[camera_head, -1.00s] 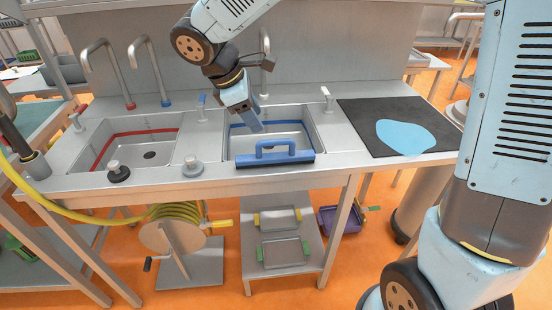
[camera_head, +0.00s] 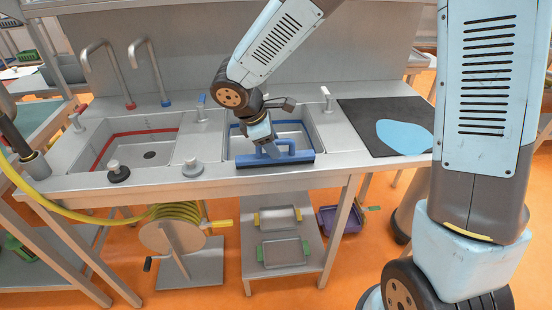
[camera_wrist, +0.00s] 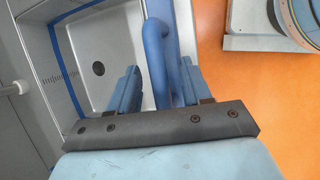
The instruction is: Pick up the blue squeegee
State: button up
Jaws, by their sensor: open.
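The blue squeegee (camera_head: 298,158) lies along the front edge of the right-hand sink, its handle raised above its long base. My gripper (camera_head: 271,150) is at the squeegee's handle, partly in front of it in the head view. In the wrist view my gripper (camera_wrist: 158,92) is open. Its two fingers point toward the squeegee (camera_wrist: 156,45), and the handle stands between them. A gap shows between each finger and the handle, so I see no grip on it. The far parts of the handle and base are partly hidden by my gripper.
The right-hand sink (camera_head: 236,145) has a blue band inside; the left-hand sink (camera_head: 108,160) has a red one. Two stoppers (camera_head: 118,171) (camera_head: 193,167) stand on the front ledge. A black mat (camera_head: 365,118) with a light-blue flat piece (camera_head: 404,136) lies at right. A hose reel (camera_head: 170,237) stands below.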

jog(key=shift+f, duration=0.15)
grip_shut()
dwell(0.4)
jog(key=shift+r, duration=0.2)
